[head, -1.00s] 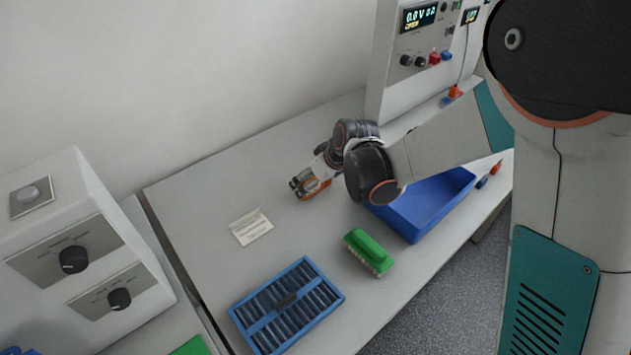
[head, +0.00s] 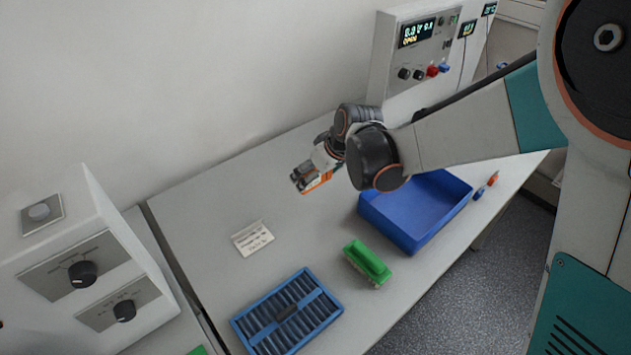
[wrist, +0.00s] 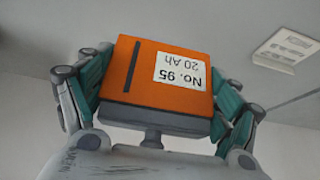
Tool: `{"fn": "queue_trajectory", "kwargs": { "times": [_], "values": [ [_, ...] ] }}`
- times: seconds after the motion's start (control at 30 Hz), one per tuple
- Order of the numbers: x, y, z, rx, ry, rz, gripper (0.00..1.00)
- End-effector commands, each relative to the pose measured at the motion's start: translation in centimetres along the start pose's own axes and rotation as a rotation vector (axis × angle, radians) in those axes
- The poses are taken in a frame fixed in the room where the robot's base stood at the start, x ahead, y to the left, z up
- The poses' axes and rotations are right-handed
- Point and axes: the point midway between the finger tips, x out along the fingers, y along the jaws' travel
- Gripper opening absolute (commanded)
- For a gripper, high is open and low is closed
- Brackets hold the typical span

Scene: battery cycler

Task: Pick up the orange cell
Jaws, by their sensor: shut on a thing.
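The orange cell (wrist: 160,80) fills the middle of the wrist view, with a white label reading "No. 95, 20 Ah" upside down and a dark stripe. My gripper (wrist: 165,85) is shut on it, with a teal-padded finger on each side. In the head view the cell (head: 318,182) shows as a small orange patch at the end of my gripper (head: 312,178), over the grey bench. Its underside is hidden, and I cannot tell how far it is above the bench.
A blue bin (head: 372,215) stands right of my gripper. A green-backed brush (head: 368,262), a blue slotted tray (head: 262,346) and a white card (head: 252,238) lie nearer. A cycler unit with displays (head: 392,85) stands at the back.

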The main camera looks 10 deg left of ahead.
Motion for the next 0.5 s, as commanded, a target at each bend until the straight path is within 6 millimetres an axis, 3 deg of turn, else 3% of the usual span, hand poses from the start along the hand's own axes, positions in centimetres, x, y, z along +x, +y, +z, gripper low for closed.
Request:
{"fn": "queue_trajectory", "kwargs": {
  "times": [0.03,0.2,0.5],
  "values": [
    [-1.6,0.0,-0.8,0.000,0.000,0.000,0.47],
    [-5.1,0.0,-2.9,0.000,0.000,0.000,0.47],
    [-9.7,0.0,-5.5,0.000,0.000,0.000,0.47]
  ]
}}
